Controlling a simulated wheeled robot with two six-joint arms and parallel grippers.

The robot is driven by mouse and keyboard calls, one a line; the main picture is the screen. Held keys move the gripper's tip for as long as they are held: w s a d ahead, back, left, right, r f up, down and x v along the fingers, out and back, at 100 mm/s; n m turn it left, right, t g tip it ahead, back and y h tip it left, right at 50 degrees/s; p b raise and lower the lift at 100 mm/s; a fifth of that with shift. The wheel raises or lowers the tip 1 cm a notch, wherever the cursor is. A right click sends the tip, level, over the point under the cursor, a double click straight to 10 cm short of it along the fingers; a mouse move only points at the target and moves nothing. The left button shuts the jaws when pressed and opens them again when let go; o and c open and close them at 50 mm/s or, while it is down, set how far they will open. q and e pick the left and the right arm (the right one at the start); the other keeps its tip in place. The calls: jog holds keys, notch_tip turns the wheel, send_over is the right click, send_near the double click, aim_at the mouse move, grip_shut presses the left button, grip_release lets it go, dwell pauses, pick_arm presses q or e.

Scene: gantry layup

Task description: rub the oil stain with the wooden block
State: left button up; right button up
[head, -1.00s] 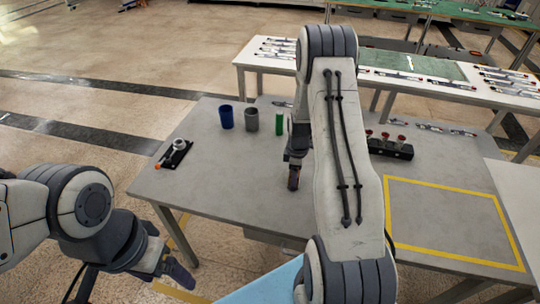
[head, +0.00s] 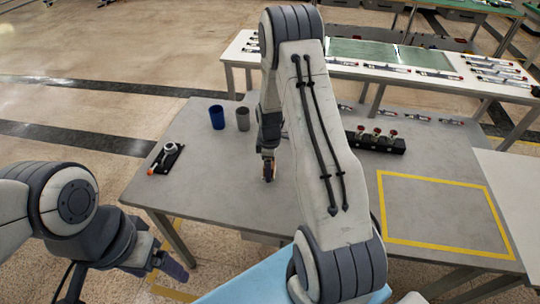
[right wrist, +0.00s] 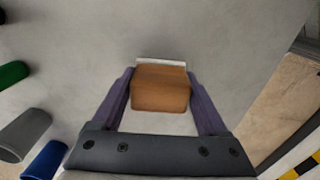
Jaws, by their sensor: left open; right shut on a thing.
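The wooden block (right wrist: 160,88) is brown and sits between the fingers of my right gripper (right wrist: 162,100), which is shut on it. A thin whitish edge shows beyond the block; I cannot tell what it is. In the head view my right gripper (head: 269,170) points down at the grey table (head: 225,200), left of the middle, with my arm hiding much behind it. I cannot tell whether the block touches the tabletop. I cannot make out the oil stain in either view. My left gripper (head: 172,264) is open and empty, off the table's front left edge.
A blue cup (head: 217,117) and a grey cup (head: 243,119) stand at the back left. A green cup (right wrist: 12,75) shows in the wrist view. A black holder (head: 170,158) lies left, a black rack (head: 375,142) right. The yellow-outlined area (head: 435,215) is empty.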

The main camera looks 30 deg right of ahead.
jog(key=shift+w+a+r, duration=0.15)
jog(key=shift+a+r, duration=0.05)
jog(key=shift+r, duration=0.35)
jog(key=shift+d+r+p, duration=0.1)
jog(key=shift+r+p, duration=1.65)
jog(key=shift+r, duration=0.25)
